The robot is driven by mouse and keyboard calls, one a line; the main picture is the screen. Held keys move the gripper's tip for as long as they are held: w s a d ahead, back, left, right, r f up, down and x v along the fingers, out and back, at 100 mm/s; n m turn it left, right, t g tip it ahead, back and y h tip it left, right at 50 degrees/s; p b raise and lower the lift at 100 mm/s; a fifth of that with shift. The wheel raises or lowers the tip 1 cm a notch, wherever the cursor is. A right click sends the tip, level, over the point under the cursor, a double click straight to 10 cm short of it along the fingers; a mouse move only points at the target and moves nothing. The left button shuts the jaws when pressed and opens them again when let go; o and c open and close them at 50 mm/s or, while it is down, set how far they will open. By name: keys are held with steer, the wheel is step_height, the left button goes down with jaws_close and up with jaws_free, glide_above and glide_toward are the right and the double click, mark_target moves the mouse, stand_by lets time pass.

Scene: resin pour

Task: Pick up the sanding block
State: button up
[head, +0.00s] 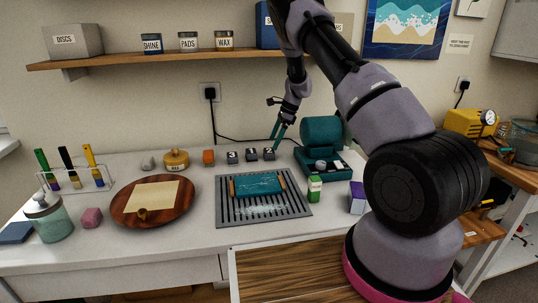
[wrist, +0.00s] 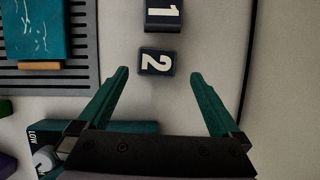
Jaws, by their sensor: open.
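No block in view carries a readable sanding label, so I cannot tell for certain which one is the sanding block. A dark block marked 2 (wrist: 155,62) lies between and just beyond the fingertips in the wrist view; it is the rightmost dark block (head: 268,154) in the head view. A block marked 1 (wrist: 163,14) sits beside it, and another dark block (head: 232,157) stands further left. An orange-brown block (head: 208,158) and a pink block (head: 91,217) also stand on the table. My gripper (wrist: 159,73) is open and empty, its fingers above the table's back.
The teal machine (head: 322,133) stands just right of my gripper. A grey slatted rack (head: 224,212) with a teal slab (head: 258,184) lies in front. A black cable (wrist: 247,65) runs along the back. A round wooden board (head: 184,196) lies at left; a shelf (head: 120,60) hangs above.

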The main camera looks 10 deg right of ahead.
mark_target(270, 150)
steer(key=x, duration=0.5)
steer(key=shift+s+f, duration=0.25)
steer(key=shift+s, duration=0.05)
steer(key=c, duration=1.3)
steer(key=shift+r, duration=0.1)
steer(key=shift+s+r, duration=0.2)
steer(key=shift+r, duration=0.25)
steer(key=r, duration=0.6)
steer(key=shift+s+r, duration=0.1)
steer(key=shift+s, duration=0.3)
steer(key=s, duration=1.9)
